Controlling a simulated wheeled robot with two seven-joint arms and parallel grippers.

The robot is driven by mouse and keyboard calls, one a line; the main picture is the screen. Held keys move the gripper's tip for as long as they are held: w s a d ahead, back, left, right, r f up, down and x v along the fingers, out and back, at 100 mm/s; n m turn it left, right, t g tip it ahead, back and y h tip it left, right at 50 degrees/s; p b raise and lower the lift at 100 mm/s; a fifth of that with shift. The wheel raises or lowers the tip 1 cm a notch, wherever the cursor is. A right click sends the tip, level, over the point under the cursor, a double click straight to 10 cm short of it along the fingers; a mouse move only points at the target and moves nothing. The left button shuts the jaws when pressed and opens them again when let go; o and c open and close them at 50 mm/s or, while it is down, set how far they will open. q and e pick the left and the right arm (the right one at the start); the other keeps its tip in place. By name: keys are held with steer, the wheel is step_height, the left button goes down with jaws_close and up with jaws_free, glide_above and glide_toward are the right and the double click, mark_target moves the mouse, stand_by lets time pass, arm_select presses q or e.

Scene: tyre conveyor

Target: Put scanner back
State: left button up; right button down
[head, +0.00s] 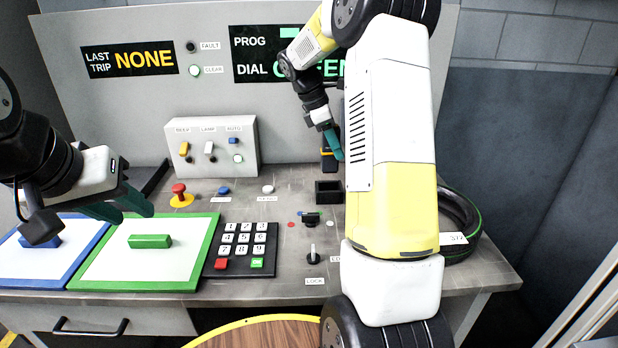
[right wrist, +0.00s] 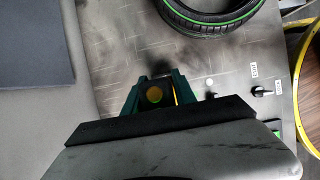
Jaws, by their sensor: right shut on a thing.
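The scanner, a dark and yellow tool, is in my right gripper (head: 333,146), above the back of the worktop. In the head view its lower part (head: 327,160) shows below the teal finger, partly hidden by my right arm. My left gripper (head: 122,204) is open and empty above the green-framed panel (head: 105,265) at the left.
A switch box (head: 213,148) stands at the back. A red stop button (head: 180,194), a keypad (head: 241,248) and a lock knob (head: 313,254) are on the worktop. A tyre (head: 462,215) lies at the right, partly behind my right arm. A round wooden top (head: 265,337) is in front.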

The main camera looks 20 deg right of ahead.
step_height(320, 180, down, 9)
stand_by(0.4)
steer(key=shift+f, duration=0.15)
steer(key=c, duration=1)
jaws_free()
